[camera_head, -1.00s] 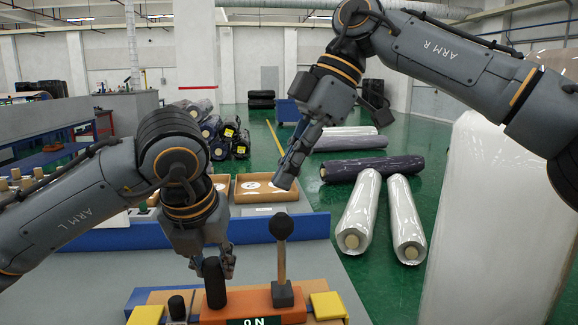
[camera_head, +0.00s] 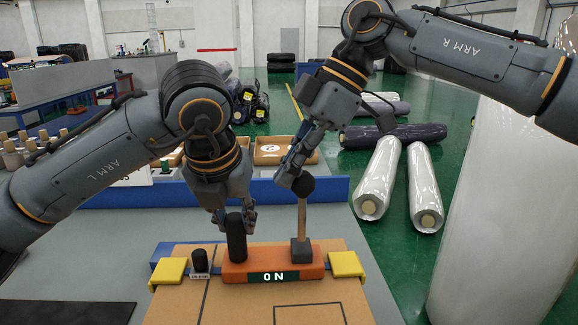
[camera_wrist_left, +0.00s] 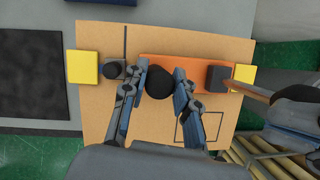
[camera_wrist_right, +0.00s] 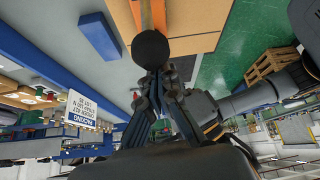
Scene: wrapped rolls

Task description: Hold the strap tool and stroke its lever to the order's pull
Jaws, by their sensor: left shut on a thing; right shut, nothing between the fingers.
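The strap tool has an orange body (camera_head: 235,270) on a cardboard-brown box top; its display (camera_head: 281,277) reads 0 N. My left gripper (camera_head: 236,217) is shut on the tool's upright black handle (camera_head: 237,240), which also shows between its fingers in the left wrist view (camera_wrist_left: 160,83). The lever (camera_head: 302,219) stands nearly upright at the right end, with a black ball knob (camera_head: 303,187) on top. My right gripper (camera_head: 290,178) is shut and empty, its fingertips right at the knob. The knob (camera_wrist_right: 150,49) lies just beyond those fingertips in the right wrist view; I cannot tell whether they touch.
Yellow blocks (camera_head: 168,272) (camera_head: 346,264) sit at both ends of the tool. A small black knob (camera_head: 200,261) stands left of the handle. A blue ledge (camera_head: 300,191) runs behind. A white order sign (camera_wrist_right: 85,110) shows in the right wrist view. Wrapped rolls (camera_head: 380,178) lie on the floor.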

